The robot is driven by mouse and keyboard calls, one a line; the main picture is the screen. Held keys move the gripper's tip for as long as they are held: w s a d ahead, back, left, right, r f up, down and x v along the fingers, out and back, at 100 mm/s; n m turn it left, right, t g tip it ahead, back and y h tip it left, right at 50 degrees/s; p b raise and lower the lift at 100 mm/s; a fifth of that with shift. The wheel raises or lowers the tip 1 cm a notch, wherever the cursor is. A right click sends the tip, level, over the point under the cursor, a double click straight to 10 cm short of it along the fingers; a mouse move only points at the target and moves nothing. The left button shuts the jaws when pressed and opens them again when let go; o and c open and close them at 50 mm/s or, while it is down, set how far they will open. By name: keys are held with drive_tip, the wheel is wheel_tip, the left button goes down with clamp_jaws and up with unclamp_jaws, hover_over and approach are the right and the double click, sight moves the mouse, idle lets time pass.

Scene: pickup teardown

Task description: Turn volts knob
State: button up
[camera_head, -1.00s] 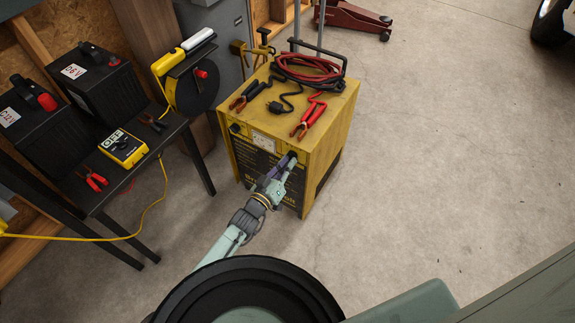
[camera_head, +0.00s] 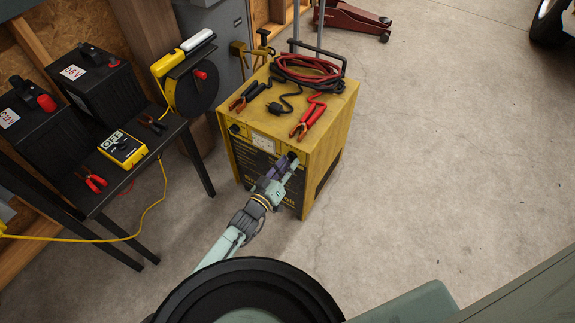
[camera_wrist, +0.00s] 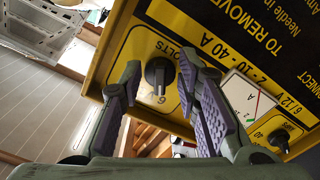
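The yellow charger (camera_head: 325,135) stands on the floor with its dark-labelled front toward me. In the wrist view its volts knob (camera_wrist: 160,73) is a black knob on a yellow patch marked "VOLTS", with a "6" beside it. My gripper (camera_wrist: 160,68) is open, with one purple-padded finger on each side of the knob. Gaps show between the knob and both fingers. In the head view my gripper (camera_head: 284,172) is at the upper right of the charger's front and partly covers that area.
A second knob (camera_wrist: 280,140), by an amps label, and a meter (camera_wrist: 245,97) are on the same panel. Red and black cables with clamps (camera_head: 308,75) lie on the charger. A black table (camera_head: 130,180) with batteries and a yellow multimeter (camera_head: 122,149) stands left.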

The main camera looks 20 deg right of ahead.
drive_tip(key=v, duration=1.2)
idle(0.4)
